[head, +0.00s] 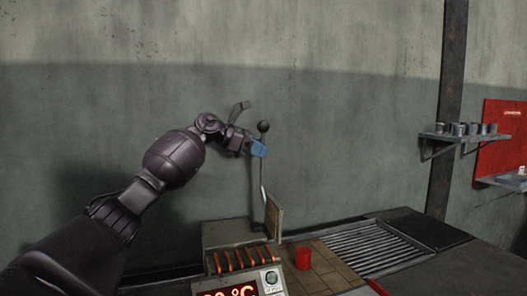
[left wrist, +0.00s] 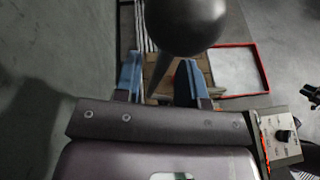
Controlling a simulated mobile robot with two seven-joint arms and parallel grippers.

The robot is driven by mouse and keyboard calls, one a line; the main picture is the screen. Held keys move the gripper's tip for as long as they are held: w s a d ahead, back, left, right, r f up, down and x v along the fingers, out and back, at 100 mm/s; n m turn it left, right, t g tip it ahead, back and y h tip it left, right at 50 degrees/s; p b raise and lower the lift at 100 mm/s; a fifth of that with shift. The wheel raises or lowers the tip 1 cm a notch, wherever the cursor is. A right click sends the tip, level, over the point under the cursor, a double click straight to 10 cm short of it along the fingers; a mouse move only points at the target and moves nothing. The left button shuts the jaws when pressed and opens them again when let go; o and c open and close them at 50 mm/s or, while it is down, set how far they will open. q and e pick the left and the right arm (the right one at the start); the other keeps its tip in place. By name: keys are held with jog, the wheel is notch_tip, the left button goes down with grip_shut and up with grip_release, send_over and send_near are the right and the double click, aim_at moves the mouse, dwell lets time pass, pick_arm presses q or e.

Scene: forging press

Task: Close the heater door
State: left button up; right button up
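The heater (head: 238,236) is at the bottom middle of the head view, with glowing orange bars across its top and a lit temperature display. A tan door panel (head: 273,214) stands upright at its right side, so the door looks open. A thin lever rises beside it to a dark ball knob (head: 263,127). My left gripper (head: 259,149) is at the lever, just below the knob. In the left wrist view its blue fingers (left wrist: 159,82) are apart, with the ball (left wrist: 186,22) beyond them and the rod running down between them. Contact cannot be told.
A red cylinder (head: 303,256) stands on the tiled surface right of the heater. A slatted grate (head: 372,246) lies farther right. A wall shelf (head: 462,137) with several dark cups and a red board (head: 503,135) are at the far right. The wall is close behind.

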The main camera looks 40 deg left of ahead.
pick_arm(q)
jog(key=shift+w+d+f, duration=0.2)
jog(key=shift+w+d, duration=0.15)
jog(key=shift+w, duration=0.15)
jog(key=shift+c, duration=0.3)
grip_shut()
